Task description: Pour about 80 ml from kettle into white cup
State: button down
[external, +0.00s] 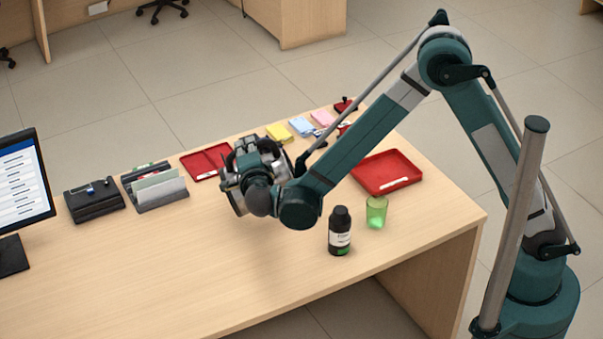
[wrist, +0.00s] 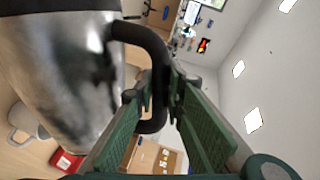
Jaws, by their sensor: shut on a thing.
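My gripper (external: 262,168) is shut on the black handle of a shiny metal kettle (external: 238,202), above the counter. In the wrist view, my gripper's green fingers (wrist: 158,97) close on the handle and the kettle's silver body (wrist: 62,75) fills the upper left. The white cup (wrist: 24,120) shows at the left edge of the wrist view, partly cut off by the kettle, standing on the counter. I cannot pick out the cup in the external view; my gripper and the kettle may hide it. I see no stream of liquid. The kettle's exact tilt is unclear.
A dark bottle (external: 340,232) and a green glass (external: 376,212) stand right of my gripper. A red tray (external: 388,173) lies behind them. A file holder (external: 157,190), a black box (external: 94,201) and a monitor (external: 24,190) are at left. The front left counter is clear.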

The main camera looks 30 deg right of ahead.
aim_at(261, 141)
jog(key=shift+m+y, duration=0.3)
jog(key=shift+m, duration=0.5)
jog(key=shift+s+d+r, duration=0.2)
jog(key=shift+d+r, duration=0.2)
jog(key=shift+d, duration=0.25)
jog(key=shift+s+d+r, duration=0.15)
jog(key=shift+d+r, duration=0.2)
jog(key=shift+d, duration=0.35)
jog(key=shift+s+d+r, duration=0.2)
jog(key=shift+d+r, duration=0.2)
jog(key=shift+d, duration=0.25)
jog(key=shift+w+a, duration=0.1)
jog(key=shift+a, duration=0.3)
jog(key=shift+d+r+p, duration=0.15)
jog(key=shift+d+p, duration=0.05)
jog(key=shift+p, duration=0.1)
jog(key=shift+a, duration=0.1)
